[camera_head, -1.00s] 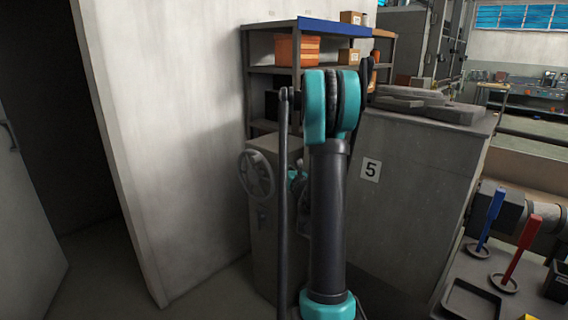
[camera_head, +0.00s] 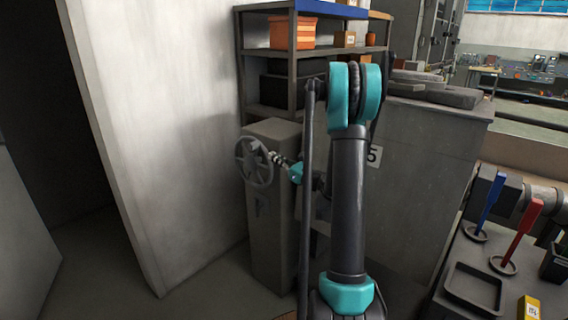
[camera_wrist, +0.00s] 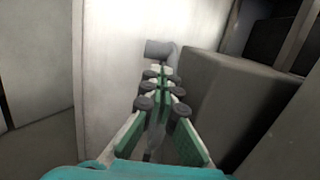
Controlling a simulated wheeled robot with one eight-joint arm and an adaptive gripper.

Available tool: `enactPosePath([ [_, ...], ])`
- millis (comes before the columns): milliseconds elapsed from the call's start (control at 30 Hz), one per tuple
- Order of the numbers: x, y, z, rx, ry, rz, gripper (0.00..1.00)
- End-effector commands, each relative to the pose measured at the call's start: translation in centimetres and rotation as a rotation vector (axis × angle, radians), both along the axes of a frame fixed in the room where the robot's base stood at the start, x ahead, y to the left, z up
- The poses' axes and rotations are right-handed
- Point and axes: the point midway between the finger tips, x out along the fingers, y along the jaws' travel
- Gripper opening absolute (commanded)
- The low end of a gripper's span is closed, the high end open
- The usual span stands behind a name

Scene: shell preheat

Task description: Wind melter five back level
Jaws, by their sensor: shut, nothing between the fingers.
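Melter five is the big grey block (camera_head: 430,150) right of my arm; my arm partly covers its "5" label (camera_head: 374,154). A grey spoked handwheel (camera_head: 254,162) sits on the side of a grey pedestal (camera_head: 272,225) at the left. My gripper (camera_head: 276,158) is beside the wheel's right edge, at the pedestal's top. In the wrist view my fingers (camera_wrist: 162,76) are shut and empty, their tips close to a grey rounded part (camera_wrist: 158,48), seemingly of the wheel. I cannot tell whether they touch it.
A pale wall (camera_head: 165,130) stands close left of the wheel. A shelf (camera_head: 292,60) with an orange bin (camera_head: 292,32) is behind the pedestal. At the right, a bench holds a blue lever (camera_head: 490,200), a red lever (camera_head: 522,232) and a black tray (camera_head: 474,288).

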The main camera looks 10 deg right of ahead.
Motion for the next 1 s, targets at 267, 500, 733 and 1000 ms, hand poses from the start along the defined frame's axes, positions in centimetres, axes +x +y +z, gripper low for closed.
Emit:
enactPosePath([
  [267,3.8,2.9,0.8,0.001,0.000,0.002,0.00],
  [500,5.2,3.8,1.0,0.000,0.000,0.001,0.00],
  [733,5.3,3.9,1.1,0.000,0.000,0.000,0.00],
  [1000,5.6,4.1,1.4,-0.016,0.023,0.001,0.00],
])
